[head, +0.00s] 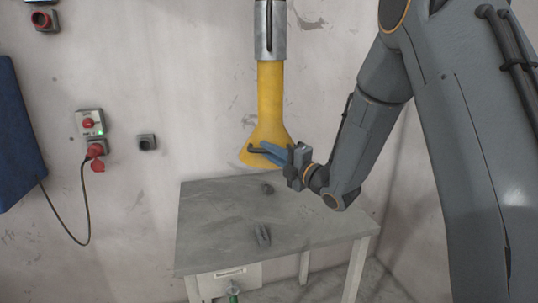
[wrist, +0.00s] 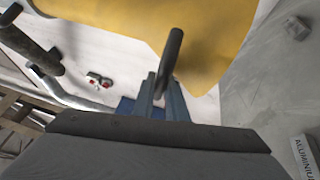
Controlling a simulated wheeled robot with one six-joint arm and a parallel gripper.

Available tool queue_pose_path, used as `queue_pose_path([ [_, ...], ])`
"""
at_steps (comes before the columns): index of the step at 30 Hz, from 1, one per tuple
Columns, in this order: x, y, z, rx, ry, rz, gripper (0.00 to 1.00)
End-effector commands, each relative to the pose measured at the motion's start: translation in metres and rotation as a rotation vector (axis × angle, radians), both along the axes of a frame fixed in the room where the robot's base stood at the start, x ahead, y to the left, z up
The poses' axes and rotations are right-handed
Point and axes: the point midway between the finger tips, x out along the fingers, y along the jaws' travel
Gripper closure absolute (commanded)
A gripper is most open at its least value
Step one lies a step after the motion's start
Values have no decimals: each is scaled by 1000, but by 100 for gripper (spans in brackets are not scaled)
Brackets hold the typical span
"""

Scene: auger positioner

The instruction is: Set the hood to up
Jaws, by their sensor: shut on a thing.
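The hood (head: 270,105) is a yellow flared piece on a grey metal tube (head: 270,30) against the wall. Its lower rim hangs a little above the table. In the wrist view the hood (wrist: 200,30) fills the top middle. A dark handle bar (wrist: 172,52) stands out in front of it. My gripper (head: 268,152) has blue fingers and is at the hood's lower front. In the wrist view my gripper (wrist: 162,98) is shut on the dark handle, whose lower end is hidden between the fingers.
A grey table (head: 210,215) stands below the hood, with a small dark block (head: 267,188) and another small piece (head: 262,236) on it. The left wall carries a switch box with a red button (head: 89,123) and a plugged cable. A blue panel (head: 18,135) is at far left.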

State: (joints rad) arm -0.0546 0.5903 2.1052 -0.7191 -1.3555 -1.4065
Motion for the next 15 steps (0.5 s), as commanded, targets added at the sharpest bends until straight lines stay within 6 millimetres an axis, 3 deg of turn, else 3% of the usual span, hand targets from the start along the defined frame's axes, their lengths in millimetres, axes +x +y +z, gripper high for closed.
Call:
queue_pose_path([
  [1, 1, 0, 19, 3, -16, 1, 100],
  [9, 1, 0, 85, 4, -19, 0, 100],
  [15, 0, 0, 110, 4, -17, 0, 100],
])
